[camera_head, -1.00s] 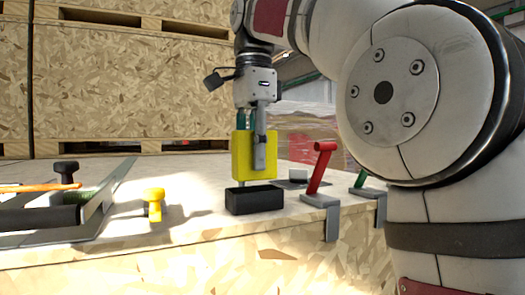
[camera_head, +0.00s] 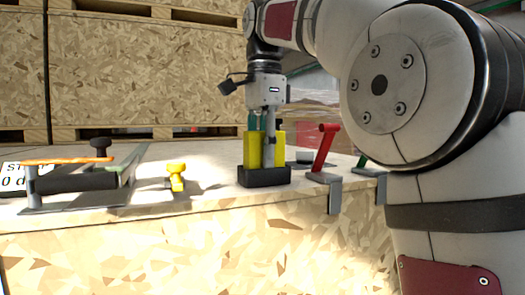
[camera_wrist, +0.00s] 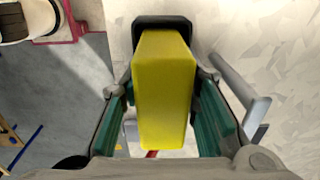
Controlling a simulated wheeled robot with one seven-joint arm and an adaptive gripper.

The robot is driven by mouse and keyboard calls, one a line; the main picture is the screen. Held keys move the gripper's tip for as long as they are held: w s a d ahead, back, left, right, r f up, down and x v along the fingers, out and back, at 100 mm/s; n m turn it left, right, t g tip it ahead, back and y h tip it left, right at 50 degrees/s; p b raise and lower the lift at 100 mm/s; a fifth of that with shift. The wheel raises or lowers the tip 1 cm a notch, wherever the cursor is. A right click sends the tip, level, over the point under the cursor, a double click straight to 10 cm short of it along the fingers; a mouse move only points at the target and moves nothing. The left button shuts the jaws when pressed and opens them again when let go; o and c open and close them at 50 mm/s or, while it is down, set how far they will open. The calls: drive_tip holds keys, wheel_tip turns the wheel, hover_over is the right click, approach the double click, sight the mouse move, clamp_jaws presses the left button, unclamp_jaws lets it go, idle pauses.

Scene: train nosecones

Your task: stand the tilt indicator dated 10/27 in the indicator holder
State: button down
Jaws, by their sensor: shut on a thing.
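The yellow tilt indicator (camera_head: 254,150) stands upright, with its lower end down at the black indicator holder (camera_head: 264,178) on the crate top. How deep it sits is hidden by the holder's wall. No date is readable on it. My gripper (camera_head: 266,138) is shut on the indicator from above, one finger in front of its face. In the wrist view the indicator (camera_wrist: 164,90) is between the green finger pads, and the dark holder (camera_wrist: 162,22) shows at its far end.
A red lever (camera_head: 323,148) on a grey bracket is close to the holder's right, with a green lever (camera_head: 361,162) beyond. A yellow knob (camera_head: 176,178) is to the left. A black-handled frame (camera_head: 75,183) lies further left. Tall wooden crates (camera_head: 150,70) stand behind.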

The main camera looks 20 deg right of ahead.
drive_tip(key=shift+w+f+g, duration=0.1)
drive_tip(key=shift+f+g, duration=0.2)
drive_tip(key=shift+f, duration=0.4)
drive_tip(key=c, duration=1.2)
unclamp_jaws()
drive_tip(key=shift+d, duration=0.1)
drive_tip(key=shift+o, duration=0.4)
drive_tip(key=shift+w, duration=0.1)
drive_tip(key=shift+r, duration=0.1)
drive_tip(key=shift+r, duration=0.15)
